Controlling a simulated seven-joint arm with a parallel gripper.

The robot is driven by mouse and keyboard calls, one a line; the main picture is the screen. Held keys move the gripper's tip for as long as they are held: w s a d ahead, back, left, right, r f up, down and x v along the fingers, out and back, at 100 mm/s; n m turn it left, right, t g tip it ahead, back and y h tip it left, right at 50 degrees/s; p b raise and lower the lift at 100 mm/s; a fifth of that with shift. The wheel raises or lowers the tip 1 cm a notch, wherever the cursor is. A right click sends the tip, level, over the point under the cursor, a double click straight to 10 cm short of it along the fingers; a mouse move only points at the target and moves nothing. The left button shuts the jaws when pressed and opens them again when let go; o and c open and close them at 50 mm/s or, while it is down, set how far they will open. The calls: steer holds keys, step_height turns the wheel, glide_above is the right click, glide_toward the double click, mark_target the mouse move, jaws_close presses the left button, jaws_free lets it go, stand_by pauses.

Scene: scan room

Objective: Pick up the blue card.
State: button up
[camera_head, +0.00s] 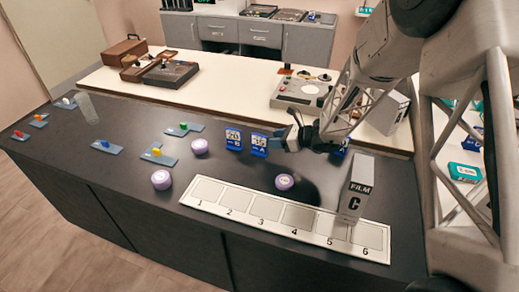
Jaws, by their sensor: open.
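Two blue cards with white printed panels stand upright on the dark counter: one marked B (233,139) and one marked A (259,145) to its right. My gripper (287,137) is just right of card A, with its fingers apart and no card visible in it. Whether it touches card A cannot be told. Another blue item (341,151) shows partly behind my gripper, and its shape is mostly hidden.
A white numbered strip (236,213) lies along the front edge, with a white FILM C box (355,189) standing on its right part. Purple-white round pieces (161,179) and small blue trays with coloured blocks (158,155) lie to the left. My arm covers the right side.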

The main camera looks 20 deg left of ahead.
steer(key=shift+x, duration=1.05)
steer(key=shift+a, duration=0.1)
glide_above(259, 152)
steer(key=shift+w+f, duration=0.3)
steer(key=shift+f, duration=0.6)
steer(key=shift+c, duration=0.4)
jaws_close()
